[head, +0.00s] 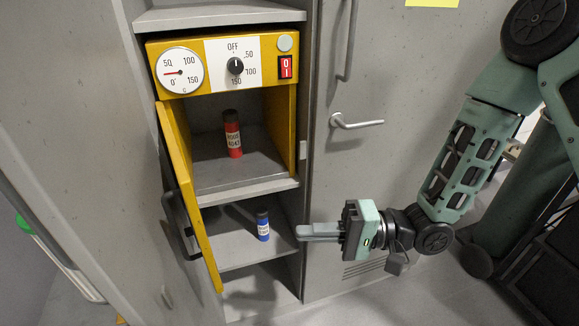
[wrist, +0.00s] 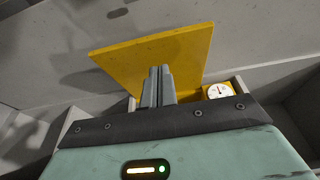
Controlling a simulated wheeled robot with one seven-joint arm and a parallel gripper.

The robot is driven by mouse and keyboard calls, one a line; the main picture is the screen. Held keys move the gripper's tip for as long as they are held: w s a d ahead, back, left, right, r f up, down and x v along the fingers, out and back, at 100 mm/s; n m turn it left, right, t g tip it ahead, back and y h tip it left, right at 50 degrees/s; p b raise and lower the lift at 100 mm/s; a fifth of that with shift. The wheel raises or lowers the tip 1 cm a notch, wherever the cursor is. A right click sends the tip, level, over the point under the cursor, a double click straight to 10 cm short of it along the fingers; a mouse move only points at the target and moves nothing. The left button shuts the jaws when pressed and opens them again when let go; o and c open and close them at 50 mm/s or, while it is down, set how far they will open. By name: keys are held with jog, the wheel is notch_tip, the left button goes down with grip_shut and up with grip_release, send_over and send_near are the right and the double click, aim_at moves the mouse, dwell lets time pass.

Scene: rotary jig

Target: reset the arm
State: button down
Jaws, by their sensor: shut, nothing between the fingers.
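My gripper (head: 303,233) is shut and empty. In the head view it points left, in front of the cabinet's lower right edge, to the right of the blue cylinder. In the wrist view its two fingers (wrist: 158,75) lie together, with the yellow door (wrist: 165,48) beyond them. My arm (head: 455,175) comes in from the upper right of the head view, bent at the elbow.
The yellow oven (head: 265,90) has a gauge, a knob and a red switch; its door (head: 187,190) stands open. A red cylinder (head: 233,135) stands inside. A blue cylinder (head: 263,224) stands on the shelf below. A grey locker door with a handle (head: 357,123) is at right.

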jog(key=w+d+n+t+h, duration=0.3)
jog(key=d+n+t+h, duration=0.15)
jog(key=h, duration=0.85)
jog(key=s+d+r+n+g+h, duration=0.1)
jog(key=s+d+r+g+h, duration=0.1)
jog(key=s, duration=0.6)
jog(key=s+d+r+n+g+h, duration=0.2)
jog(key=s+r, duration=0.3)
jog(key=s, duration=0.3)
jog(key=shift+s, duration=0.35)
